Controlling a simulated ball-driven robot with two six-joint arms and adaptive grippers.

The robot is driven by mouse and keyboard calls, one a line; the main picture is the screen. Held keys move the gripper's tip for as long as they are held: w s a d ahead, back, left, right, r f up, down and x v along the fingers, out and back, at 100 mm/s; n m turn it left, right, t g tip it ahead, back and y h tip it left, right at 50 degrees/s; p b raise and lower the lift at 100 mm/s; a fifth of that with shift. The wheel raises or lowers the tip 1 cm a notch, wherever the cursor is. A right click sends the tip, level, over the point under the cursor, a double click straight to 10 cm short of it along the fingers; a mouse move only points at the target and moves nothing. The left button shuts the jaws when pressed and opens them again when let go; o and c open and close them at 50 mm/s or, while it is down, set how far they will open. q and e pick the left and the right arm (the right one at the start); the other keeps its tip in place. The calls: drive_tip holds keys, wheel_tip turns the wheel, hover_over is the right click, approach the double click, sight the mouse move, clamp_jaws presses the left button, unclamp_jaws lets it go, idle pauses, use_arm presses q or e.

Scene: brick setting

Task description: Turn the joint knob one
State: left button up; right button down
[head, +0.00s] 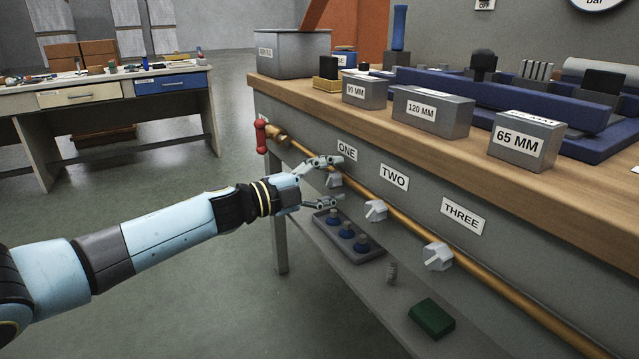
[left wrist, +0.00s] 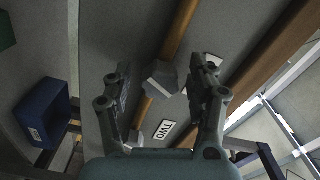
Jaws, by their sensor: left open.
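Knob one (head: 334,181) is a small pale grey knob on the brass pipe (head: 405,216), below the label ONE (head: 347,151). My left gripper (head: 338,178) is open, with one finger above the knob and one below it. In the left wrist view the knob (left wrist: 160,79) lies between the two open fingers, with gaps on both sides; contact does not show. A finger partly hides the pale label beside it. My right gripper is not in view.
Knob two (head: 376,210) and knob three (head: 438,256) sit further along the pipe. A red handle (head: 261,136) is at its far end. Below, a shelf holds a tray (head: 374,253) with blue-based items and a green box (head: 431,319). The wooden bench top (head: 470,143) overhangs above.

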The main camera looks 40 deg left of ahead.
use_arm(q)
drive_tip(key=v, duration=1.2)
drive_tip(key=shift+w+d, duration=0.1)
